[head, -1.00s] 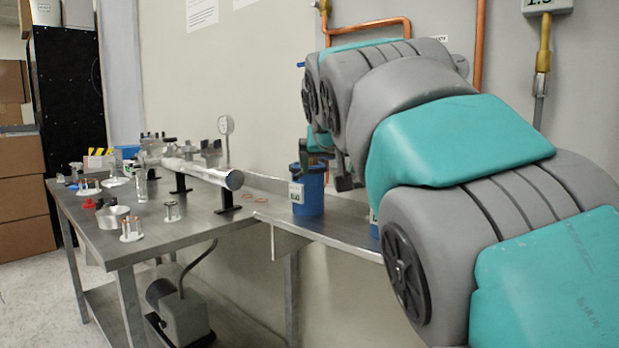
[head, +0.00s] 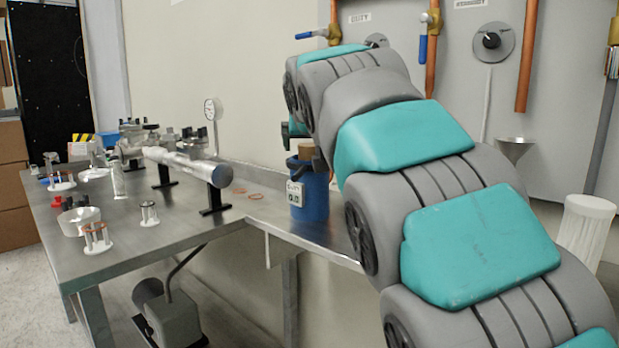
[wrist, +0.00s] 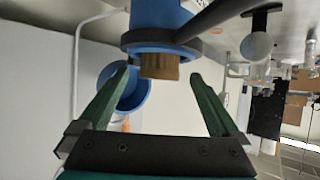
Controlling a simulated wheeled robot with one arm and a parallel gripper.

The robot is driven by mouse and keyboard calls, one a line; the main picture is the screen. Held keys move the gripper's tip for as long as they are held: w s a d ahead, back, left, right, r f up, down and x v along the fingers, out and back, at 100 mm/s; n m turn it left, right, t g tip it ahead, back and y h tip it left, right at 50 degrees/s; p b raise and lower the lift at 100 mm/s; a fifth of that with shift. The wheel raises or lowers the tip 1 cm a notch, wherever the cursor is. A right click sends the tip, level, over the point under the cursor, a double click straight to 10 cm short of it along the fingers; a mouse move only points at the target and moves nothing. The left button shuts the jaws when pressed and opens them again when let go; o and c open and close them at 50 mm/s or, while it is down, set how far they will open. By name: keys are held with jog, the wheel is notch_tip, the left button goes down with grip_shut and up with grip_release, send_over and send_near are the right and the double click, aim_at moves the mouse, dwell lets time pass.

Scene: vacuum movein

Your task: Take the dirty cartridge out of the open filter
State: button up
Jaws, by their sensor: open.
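The open filter, a blue canister (head: 312,198) with a white label, stands on the narrow metal shelf. The tan-brown dirty cartridge (head: 306,149) sticks up out of its top. In the wrist view, which is upside down, the canister (wrist: 160,18) has a dark rim and the cartridge end (wrist: 159,66) shows beyond it. My gripper (wrist: 158,75) is open, with its green fingers apart to either side of the cartridge end and nothing held. I cannot tell how far the fingertips are from it. In the head view my arm hides most of the gripper.
A second blue round vessel (wrist: 134,92) shows beyond the left finger in the wrist view. The steel table (head: 130,240) at left carries glassware, small racks and a horizontal tube (head: 188,165). A white ribbed cylinder (head: 587,228) stands at right. Pipes and valves line the back wall.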

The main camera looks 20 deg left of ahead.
jog(key=x, duration=0.2)
jog(key=shift+w+a+f, duration=0.1)
jog(key=shift+w+f, duration=0.05)
jog(key=shift+w, duration=0.15)
grip_shut()
dwell(0.5)
